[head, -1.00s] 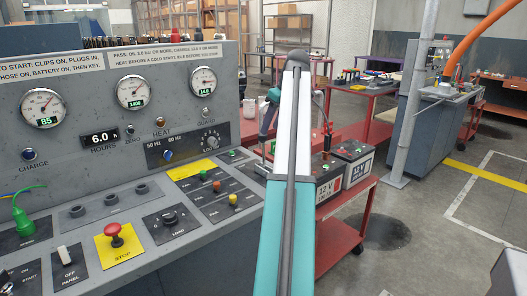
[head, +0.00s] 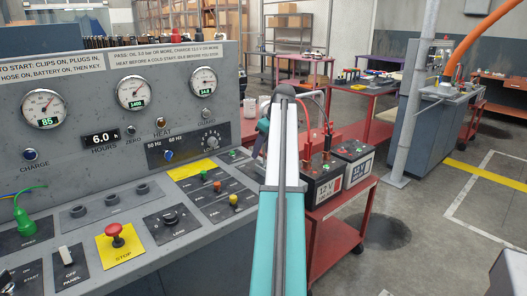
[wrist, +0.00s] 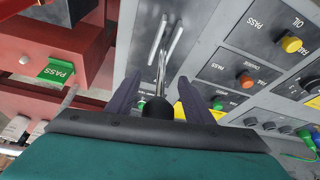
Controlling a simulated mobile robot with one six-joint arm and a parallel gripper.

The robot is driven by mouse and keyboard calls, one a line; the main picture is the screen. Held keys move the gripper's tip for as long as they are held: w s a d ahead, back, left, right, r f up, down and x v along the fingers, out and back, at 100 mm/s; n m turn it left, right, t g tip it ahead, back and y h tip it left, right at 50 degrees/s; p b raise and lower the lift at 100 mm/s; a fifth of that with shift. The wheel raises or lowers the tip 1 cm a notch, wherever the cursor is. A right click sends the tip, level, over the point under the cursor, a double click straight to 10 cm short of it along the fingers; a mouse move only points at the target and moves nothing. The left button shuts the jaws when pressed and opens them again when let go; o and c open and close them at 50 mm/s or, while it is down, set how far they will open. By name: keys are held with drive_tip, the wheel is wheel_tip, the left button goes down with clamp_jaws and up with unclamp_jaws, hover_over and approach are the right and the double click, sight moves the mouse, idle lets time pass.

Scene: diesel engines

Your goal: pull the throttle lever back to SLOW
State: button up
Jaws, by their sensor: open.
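The throttle lever (wrist: 161,68) shows in the wrist view as a shiny metal shaft in a slotted grey plate (wrist: 146,28). Its round black knob (wrist: 157,108) is near the palm. My gripper (wrist: 160,88) is open, with one dark purple finger on each side of the knob and shaft. I cannot tell whether either finger touches the lever. In the head view, part of my gripper (head: 260,142) shows left of my arm. My arm hides the lever there, and no SLOW mark is readable.
The panel (head: 130,200) beside the lever holds gauges, a red STOP button (head: 115,232) and coloured PASS/FAIL buttons (head: 217,186). A red cart (head: 338,225) with batteries (head: 325,178) stands right of my arm. Open floor lies farther right.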

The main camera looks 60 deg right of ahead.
drive_tip(key=shift+x, duration=0.85)
